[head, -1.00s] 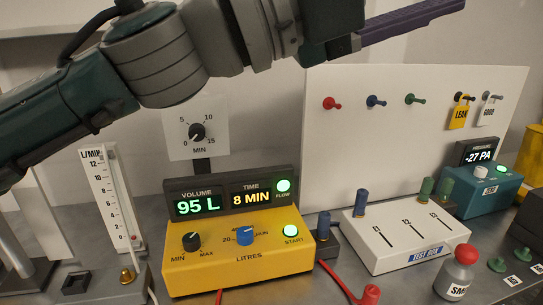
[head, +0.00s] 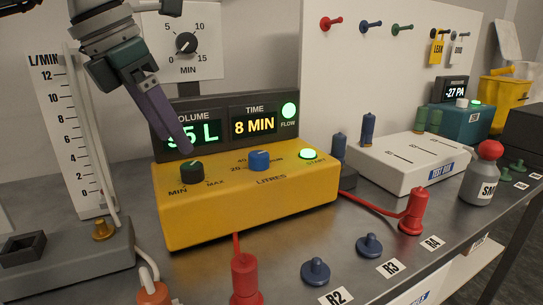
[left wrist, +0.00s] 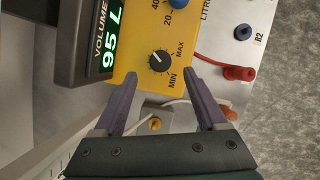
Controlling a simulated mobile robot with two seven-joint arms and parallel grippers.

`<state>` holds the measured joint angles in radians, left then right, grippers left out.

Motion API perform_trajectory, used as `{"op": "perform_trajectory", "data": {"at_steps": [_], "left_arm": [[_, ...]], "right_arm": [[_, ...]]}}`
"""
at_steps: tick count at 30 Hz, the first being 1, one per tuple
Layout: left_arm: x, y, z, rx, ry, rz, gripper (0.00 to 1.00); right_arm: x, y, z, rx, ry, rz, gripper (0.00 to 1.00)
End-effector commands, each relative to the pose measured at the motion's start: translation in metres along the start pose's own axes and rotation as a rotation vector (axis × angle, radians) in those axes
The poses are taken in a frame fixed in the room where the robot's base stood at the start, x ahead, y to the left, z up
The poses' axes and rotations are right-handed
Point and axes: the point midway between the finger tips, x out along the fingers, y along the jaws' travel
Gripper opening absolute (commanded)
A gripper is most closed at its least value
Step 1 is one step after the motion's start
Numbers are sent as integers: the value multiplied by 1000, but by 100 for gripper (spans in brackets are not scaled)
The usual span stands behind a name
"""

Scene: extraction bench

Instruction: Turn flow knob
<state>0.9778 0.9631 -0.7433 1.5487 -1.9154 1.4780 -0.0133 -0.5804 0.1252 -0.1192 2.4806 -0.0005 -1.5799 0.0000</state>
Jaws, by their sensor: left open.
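The black knob (head: 192,171) marked MIN and MAX sits at the left of the yellow pump box (head: 255,212). Its white pointer line shows in the left wrist view, where the knob (left wrist: 159,61) lies between and just beyond the purple fingertips. My left gripper (head: 184,148) points down at this knob in the head view. It is open and empty, its two fingers (left wrist: 163,72) apart on either side of the knob. Whether a finger touches it, I cannot tell. The display (head: 215,131) reads 95 L, partly hidden by the fingers, and 8 MIN. My right gripper is out of view.
A blue knob (head: 259,160) and a lit green START button (head: 308,154) are on the same box. A flow tube (head: 85,130) with a brass knob (head: 103,229) stands left. A timer dial (head: 186,44) is behind. Red connectors (head: 412,212) and blue plugs are in front.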

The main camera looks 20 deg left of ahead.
Motion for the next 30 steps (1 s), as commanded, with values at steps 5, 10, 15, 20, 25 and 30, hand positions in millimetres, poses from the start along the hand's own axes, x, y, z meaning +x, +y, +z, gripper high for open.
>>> {"op": "perform_trajectory", "data": {"at_steps": [5,10,15,20,25,30], "left_arm": [[34,-2,0,0,2,-4,74],[53,-2,1,1,-2,-4,74],[58,-1,0,0,-2,-2,74],[58,-1,0,1,-2,-2,74],[58,-1,0,1,-2,-2,56],[58,-1,0,1,-3,-2,37]], "right_arm": [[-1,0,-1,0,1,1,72],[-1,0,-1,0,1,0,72],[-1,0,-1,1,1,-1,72],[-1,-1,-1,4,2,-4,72],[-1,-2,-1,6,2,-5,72],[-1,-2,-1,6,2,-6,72]]}}
